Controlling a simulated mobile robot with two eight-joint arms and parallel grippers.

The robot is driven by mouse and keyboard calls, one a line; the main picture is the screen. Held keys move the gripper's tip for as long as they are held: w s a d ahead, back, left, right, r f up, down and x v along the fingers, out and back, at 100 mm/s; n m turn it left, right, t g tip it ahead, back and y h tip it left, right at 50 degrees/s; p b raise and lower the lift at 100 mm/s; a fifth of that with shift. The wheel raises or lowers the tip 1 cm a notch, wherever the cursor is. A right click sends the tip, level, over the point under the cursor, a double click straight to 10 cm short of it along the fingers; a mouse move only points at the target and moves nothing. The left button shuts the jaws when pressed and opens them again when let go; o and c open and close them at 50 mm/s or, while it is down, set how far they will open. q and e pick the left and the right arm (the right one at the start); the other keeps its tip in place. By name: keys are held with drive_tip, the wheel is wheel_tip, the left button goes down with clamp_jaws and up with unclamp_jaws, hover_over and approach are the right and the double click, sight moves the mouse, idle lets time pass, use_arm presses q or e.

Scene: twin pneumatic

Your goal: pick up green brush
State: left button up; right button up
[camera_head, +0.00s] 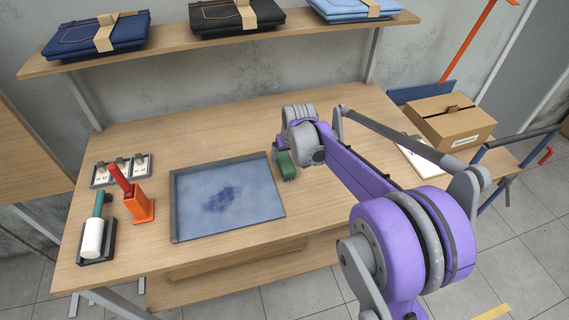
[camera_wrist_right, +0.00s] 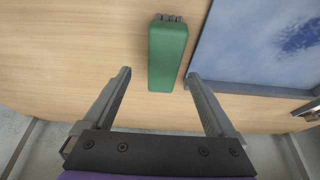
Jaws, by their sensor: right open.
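The green brush (camera_head: 287,168) lies on the wooden table just right of the blue tray. My right gripper (camera_head: 283,147) is right by it in the head view, and the wrist hides part of the brush. In the right wrist view the green brush (camera_wrist_right: 167,55) shows its long green block with grey tufts at the far end. The two fingers of my right gripper (camera_wrist_right: 159,74) are spread apart with nothing between them. The brush lies ahead of the gap, with its near end about between the fingertips. My left gripper is not in view.
The grey-edged tray (camera_head: 176,212) with a stained blue cloth lies left of the brush. An orange holder (camera_head: 139,208), a white roller-like tool (camera_head: 93,238) and small switches (camera_head: 120,170) stand at the left. A clipboard (camera_head: 420,157) and cardboard box (camera_head: 450,122) are at the right. A shelf (camera_head: 170,50) with folded jeans hangs above.

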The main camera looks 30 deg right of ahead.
sight(285, 159)
drive_tip(key=x, duration=0.4)
drive_tip(key=shift+w+a, duration=0.15)
drive_tip(key=shift+a, duration=0.1)
drive_tip(key=shift+f, duration=0.2)
drive_tip(key=shift+f, duration=0.2)
clamp_jaws()
idle(0.5)
